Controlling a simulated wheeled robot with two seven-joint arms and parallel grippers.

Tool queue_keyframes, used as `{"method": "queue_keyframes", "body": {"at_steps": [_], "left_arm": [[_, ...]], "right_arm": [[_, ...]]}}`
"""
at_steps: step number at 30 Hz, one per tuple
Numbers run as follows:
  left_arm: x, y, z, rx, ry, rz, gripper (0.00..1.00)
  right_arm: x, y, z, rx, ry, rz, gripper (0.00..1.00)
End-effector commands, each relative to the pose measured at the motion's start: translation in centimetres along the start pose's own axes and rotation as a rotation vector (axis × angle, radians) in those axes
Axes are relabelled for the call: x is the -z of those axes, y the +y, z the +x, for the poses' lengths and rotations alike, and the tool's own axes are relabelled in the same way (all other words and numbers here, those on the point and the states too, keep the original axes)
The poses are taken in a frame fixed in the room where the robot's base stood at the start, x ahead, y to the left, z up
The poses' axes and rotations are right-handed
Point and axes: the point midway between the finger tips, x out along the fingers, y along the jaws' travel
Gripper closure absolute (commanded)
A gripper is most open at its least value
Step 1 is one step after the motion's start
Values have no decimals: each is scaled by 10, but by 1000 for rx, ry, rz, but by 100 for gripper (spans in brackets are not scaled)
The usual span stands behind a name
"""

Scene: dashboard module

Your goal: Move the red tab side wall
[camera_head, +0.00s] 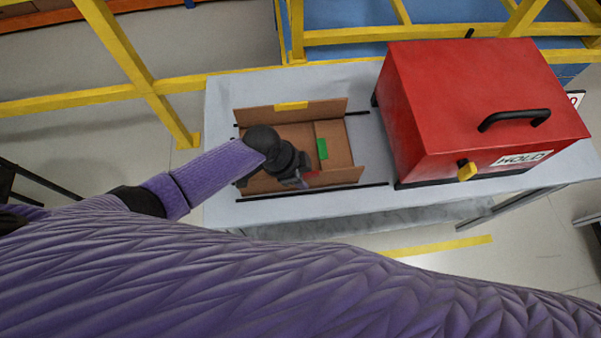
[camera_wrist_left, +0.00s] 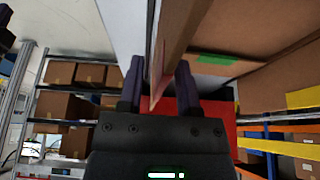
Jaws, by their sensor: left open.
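The brown dashboard module lies on the table with its walls raised. Its far side wall (camera_head: 325,109) has a yellow tab (camera_head: 291,106), and a part inside has a green tab (camera_head: 322,149). The near side wall (camera_head: 342,176) has a red tab, partly hidden by my left gripper (camera_head: 302,182). In the left wrist view the red tab (camera_wrist_left: 157,78) on the wall edge (camera_wrist_left: 180,30) lies between the two fingers of my left gripper (camera_wrist_left: 160,75). The jaws are open, one finger on each side of the wall. I cannot tell whether either finger touches it. My right gripper is not seen.
A red box with a black handle and the word HOLD (camera_head: 470,100) stands on the right of the white table (camera_head: 225,100). Black rails (camera_head: 370,190) run along the module. Yellow frame bars (camera_head: 130,60) stand behind. Table space to the module's left is narrow.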

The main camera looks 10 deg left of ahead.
Motion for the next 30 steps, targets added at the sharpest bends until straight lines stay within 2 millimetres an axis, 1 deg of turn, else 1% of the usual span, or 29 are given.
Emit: {"method": "queue_keyframes", "body": {"at_steps": [3,4,5,6,8,9,10,30], "left_arm": [[0,0,-1,0,0,0,57],[0,0,-1,0,1,0,62],[0,0,-1,0,1,0,68],[0,0,-1,0,1,0,76],[0,0,-1,0,1,-1,89],[0,0,-1,0,1,-1,98],[0,0,-1,0,1,-1,100],[0,0,-1,1,1,-1,100]], "right_arm": [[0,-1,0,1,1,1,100],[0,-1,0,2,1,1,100],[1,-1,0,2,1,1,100],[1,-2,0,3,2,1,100],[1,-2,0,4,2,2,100],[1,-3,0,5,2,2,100],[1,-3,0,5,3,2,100],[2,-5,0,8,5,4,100]]}}
